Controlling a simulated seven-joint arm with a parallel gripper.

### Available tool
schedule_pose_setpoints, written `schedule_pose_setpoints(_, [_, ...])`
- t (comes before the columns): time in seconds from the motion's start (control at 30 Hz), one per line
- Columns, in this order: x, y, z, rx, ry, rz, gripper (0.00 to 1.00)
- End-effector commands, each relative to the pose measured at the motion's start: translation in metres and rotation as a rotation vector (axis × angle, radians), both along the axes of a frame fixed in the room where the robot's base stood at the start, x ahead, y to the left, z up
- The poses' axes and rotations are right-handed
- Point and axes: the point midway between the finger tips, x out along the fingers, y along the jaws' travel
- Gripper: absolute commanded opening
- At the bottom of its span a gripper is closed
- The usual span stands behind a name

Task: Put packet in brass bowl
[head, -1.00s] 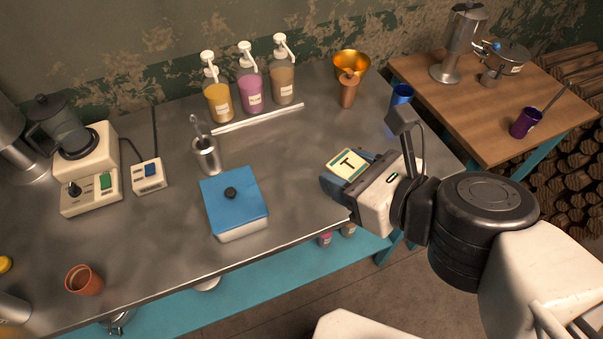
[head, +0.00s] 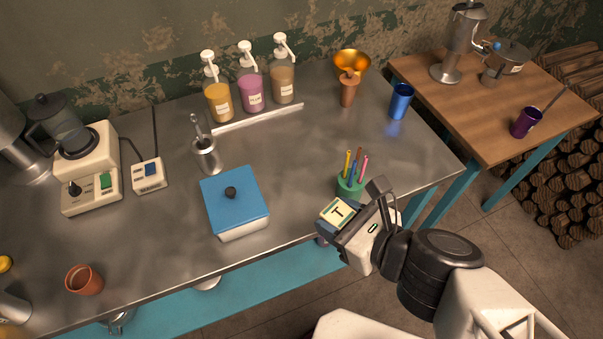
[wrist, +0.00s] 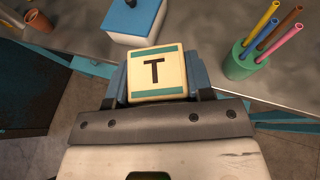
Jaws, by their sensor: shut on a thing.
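The packet (head: 337,212) is a small cream block with green bands and a dark letter T. My gripper (head: 336,216) is shut on it at the front edge of the metal table. In the wrist view, the packet (wrist: 156,74) sits between the blue fingers of my gripper (wrist: 157,80), with its T face toward the camera. The brass bowl (head: 351,60) is a shiny gold vessel at the back of the table, far behind my gripper. A brown vessel (head: 348,92) in front hides part of it.
A green holder with coloured pens (head: 350,188) stands just behind my gripper. A blue-lidded box (head: 234,195) is to the left, and a blue cup (head: 401,101) is at the back right. Several pump bottles (head: 251,92) line the back.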

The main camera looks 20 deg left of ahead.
Motion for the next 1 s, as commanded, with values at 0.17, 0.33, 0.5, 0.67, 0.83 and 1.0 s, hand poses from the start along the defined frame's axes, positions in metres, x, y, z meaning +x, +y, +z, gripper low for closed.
schedule_pose_setpoints(0.17, [0.0,0.0,-0.034,-0.002,0.004,-0.001,0.22])
schedule_pose_setpoints(0.33, [0.0,0.0,-0.057,-0.001,0.001,0.0,0.22])
schedule_pose_setpoints(0.5, [0.0,0.0,-0.076,-0.001,0.001,0.0,0.22])
schedule_pose_setpoints(0.67, [0.0,0.0,-0.086,-0.001,-0.001,-0.001,0.22])
schedule_pose_setpoints(0.83, [0.0,0.0,-0.088,0.0,0.0,-0.001,0.22])
schedule_pose_setpoints(1.0, [0.0,0.0,-0.088,0.0,0.0,-0.001,0.22])
